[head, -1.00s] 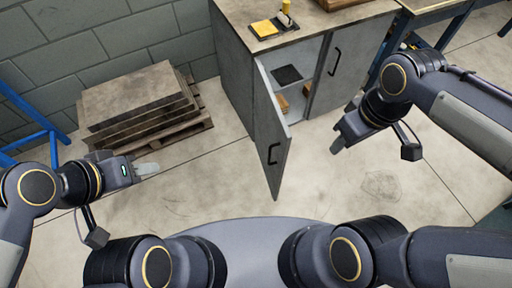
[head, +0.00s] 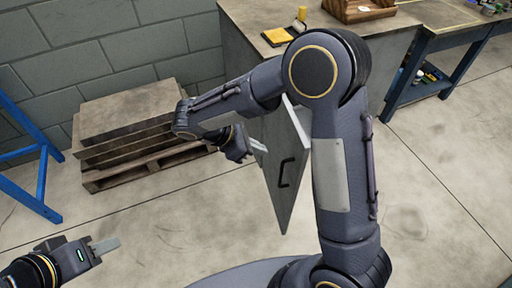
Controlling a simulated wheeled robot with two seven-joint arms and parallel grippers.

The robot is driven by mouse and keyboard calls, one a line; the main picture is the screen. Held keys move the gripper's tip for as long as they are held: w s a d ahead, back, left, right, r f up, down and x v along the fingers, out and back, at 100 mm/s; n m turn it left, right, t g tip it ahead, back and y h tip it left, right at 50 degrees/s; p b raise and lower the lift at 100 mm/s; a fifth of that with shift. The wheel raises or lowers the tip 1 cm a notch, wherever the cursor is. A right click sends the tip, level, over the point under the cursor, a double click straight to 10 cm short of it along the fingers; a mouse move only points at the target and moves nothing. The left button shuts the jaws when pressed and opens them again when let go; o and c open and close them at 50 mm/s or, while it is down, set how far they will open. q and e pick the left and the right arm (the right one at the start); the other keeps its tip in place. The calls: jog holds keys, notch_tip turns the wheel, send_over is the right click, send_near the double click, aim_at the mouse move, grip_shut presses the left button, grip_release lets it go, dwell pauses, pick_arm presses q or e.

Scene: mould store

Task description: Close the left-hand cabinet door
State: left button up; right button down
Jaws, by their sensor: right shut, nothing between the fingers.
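The left-hand cabinet door (head: 280,190), a grey panel with a black bar handle (head: 286,172), stands open, swung out from the grey cabinet (head: 237,58). My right arm reaches across the cabinet front and hides its inside and the other door. My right gripper (head: 258,146) is shut and empty, at the outer face of the left-hand door, left of the handle. I cannot tell whether its fingertips touch the panel. My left gripper (head: 106,245) is low at the left, away from the cabinet; I cannot tell whether it is open.
A pallet (head: 150,165) stacked with flat slabs stands by the wall, left of the cabinet. A blue metal frame (head: 45,160) is at far left. A blue workbench (head: 440,65) stands right of the cabinet. The floor in front is clear.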

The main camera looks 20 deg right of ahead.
aim_at(297, 156)
jog(key=d+f, duration=0.1)
jog(key=d, duration=0.1)
jog(key=d+f, duration=0.2)
jog(key=d, duration=0.1)
jog(key=d+f+b, duration=0.1)
jog(key=d, duration=0.1)
jog(key=shift+s+d+f, duration=0.3)
jog(key=shift+s+d, duration=0.1)
jog(key=shift+d, duration=0.5)
